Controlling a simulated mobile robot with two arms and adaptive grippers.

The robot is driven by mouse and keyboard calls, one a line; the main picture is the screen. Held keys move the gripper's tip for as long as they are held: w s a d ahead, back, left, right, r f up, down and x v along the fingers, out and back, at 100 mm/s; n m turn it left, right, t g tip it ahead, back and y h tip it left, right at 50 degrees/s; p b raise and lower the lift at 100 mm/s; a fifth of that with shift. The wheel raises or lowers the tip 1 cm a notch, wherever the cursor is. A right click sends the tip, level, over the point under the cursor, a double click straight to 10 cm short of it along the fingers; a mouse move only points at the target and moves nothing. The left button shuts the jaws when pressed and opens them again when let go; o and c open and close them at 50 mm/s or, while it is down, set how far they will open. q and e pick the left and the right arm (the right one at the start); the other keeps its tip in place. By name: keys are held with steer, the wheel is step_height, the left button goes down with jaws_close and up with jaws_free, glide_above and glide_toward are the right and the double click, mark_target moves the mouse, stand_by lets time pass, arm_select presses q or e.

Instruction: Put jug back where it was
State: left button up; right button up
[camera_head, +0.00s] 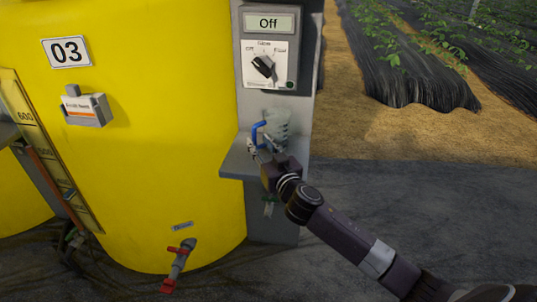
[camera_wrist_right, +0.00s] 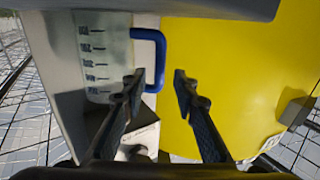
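The clear jug (camera_head: 279,122) with a blue handle (camera_head: 257,131) is upright at the small grey shelf (camera_head: 233,168) on the control post. My gripper hides its base, so I cannot tell whether it touches the shelf. In the right wrist view the jug (camera_wrist_right: 95,60) shows dark graduation marks, and its blue handle (camera_wrist_right: 161,62) points toward the yellow tank. My right gripper (camera_wrist_right: 159,84) is open there. The handle's lower end appears between its separated fingertips, with gaps on both sides. In the head view the right gripper (camera_head: 265,150) is beside the handle. My left gripper is not in view.
A yellow tank (camera_head: 150,130) marked 03 stands close left of the shelf. A control panel (camera_head: 266,65) with a dial and an "Off" display is above the jug. A red-handled valve (camera_head: 178,262) sticks out low on the tank. Ground to the right is clear.

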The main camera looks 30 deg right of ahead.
steer(key=s, duration=0.6)
steer(key=shift+a, duration=0.2)
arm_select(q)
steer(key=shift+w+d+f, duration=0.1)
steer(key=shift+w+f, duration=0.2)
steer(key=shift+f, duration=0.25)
arm_select(e)
steer(key=shift+s, duration=0.65)
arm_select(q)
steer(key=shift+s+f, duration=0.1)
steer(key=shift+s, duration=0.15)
